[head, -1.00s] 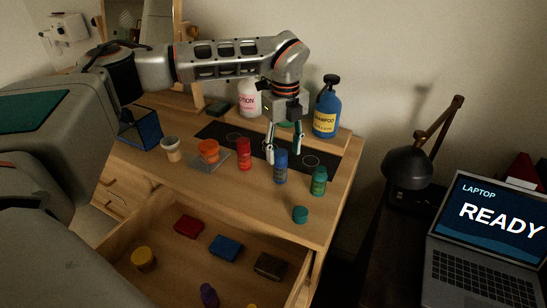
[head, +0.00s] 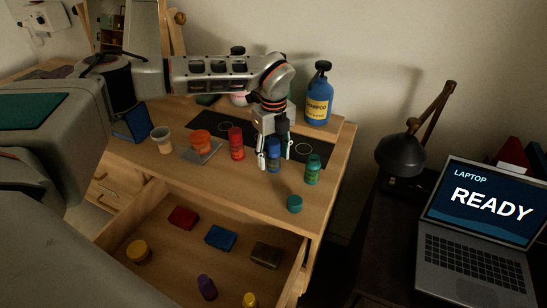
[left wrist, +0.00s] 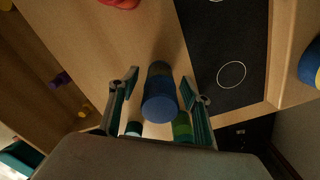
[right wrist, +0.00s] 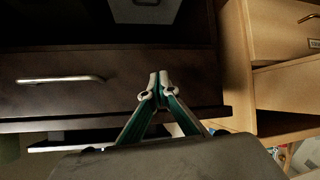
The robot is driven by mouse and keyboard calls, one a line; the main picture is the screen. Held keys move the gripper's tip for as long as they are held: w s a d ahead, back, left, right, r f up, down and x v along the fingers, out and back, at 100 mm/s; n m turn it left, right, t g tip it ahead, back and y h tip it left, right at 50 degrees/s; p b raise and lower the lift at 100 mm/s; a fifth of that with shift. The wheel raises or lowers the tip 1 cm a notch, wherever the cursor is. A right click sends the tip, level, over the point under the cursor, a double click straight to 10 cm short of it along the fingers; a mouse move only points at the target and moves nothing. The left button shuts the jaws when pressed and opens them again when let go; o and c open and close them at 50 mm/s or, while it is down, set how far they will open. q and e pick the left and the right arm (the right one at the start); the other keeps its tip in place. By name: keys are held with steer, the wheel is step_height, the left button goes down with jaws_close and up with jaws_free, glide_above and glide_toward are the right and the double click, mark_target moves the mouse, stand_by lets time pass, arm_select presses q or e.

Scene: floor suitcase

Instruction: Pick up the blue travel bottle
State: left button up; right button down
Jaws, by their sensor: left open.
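The blue travel bottle (head: 273,160) stands upright on the wooden dresser top, between the red bottle and the green bottle. My left gripper (head: 275,154) is open, pointing down, with one finger on each side of the blue bottle. In the left wrist view the blue cap (left wrist: 160,108) lies between the two spread fingers (left wrist: 162,78), with gaps visible on both sides. My right gripper (right wrist: 160,76) is shut and empty, its fingertips together, in front of a dark drawer front.
A red bottle (head: 236,143) and a green bottle (head: 313,170) stand close by. A teal cap (head: 294,204) lies near the front edge. A shampoo bottle (head: 318,100) stands behind. The open drawer (head: 165,214) below holds several small items.

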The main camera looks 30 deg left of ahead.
arm_select(q)
steer(key=c, duration=1.2)
steer(key=shift+r, duration=0.1)
